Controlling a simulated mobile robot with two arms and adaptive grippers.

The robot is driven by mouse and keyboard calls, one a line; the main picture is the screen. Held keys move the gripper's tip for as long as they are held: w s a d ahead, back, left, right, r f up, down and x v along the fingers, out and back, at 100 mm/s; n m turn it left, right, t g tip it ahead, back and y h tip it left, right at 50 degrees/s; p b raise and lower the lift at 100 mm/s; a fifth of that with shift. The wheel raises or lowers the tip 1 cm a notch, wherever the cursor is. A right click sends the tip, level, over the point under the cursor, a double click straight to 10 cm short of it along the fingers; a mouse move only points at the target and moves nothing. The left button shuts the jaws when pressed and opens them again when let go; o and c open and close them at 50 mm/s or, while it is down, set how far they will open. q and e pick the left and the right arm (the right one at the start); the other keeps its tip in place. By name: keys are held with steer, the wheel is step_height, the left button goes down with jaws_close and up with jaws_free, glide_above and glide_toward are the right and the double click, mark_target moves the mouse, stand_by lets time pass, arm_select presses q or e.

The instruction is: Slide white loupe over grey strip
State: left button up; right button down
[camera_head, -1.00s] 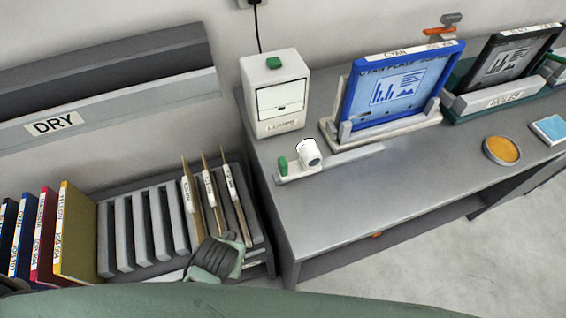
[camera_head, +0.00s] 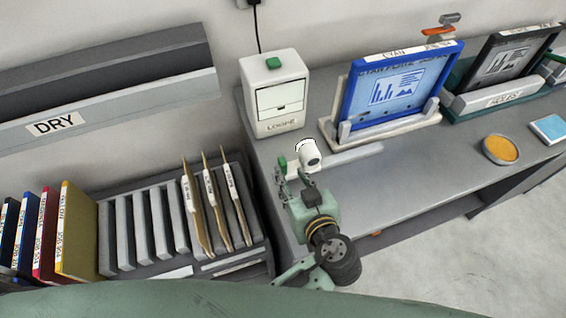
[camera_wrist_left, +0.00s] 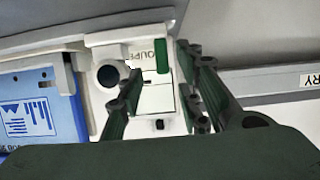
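The white loupe (camera_head: 309,158) with a dark round lens sits at the left part of the light grey strip (camera_head: 352,156) on the bench. A small green tab (camera_head: 283,165) stands at the strip's left end. My left gripper (camera_head: 292,181) is at the bench's near-left edge, its fingers pointing toward the tab and loupe. In the left wrist view the fingers (camera_wrist_left: 158,85) are spread and empty. There the loupe (camera_wrist_left: 107,76) appears by the left finger, partly covered by it, and the green tab (camera_wrist_left: 162,55) shows between the fingers. My right gripper is not in view.
A white box labelled for loupes (camera_head: 276,95) stands behind the strip. A blue-framed cyan plate (camera_head: 398,92) in a stand is behind its right end. A rack with folders (camera_head: 208,205) is left of the bench; the bench front is clear.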

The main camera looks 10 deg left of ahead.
mark_target(285, 169)
arm_select(q)
steer(key=p+x, duration=0.2)
steer(key=x, duration=0.4)
steer(key=shift+a, duration=0.2)
steer(key=shift+w+a+f, duration=0.15)
steer(key=shift+w+f, duration=0.15)
steer(key=shift+w, duration=0.05)
steer(key=shift+c, duration=0.4)
jaws_close()
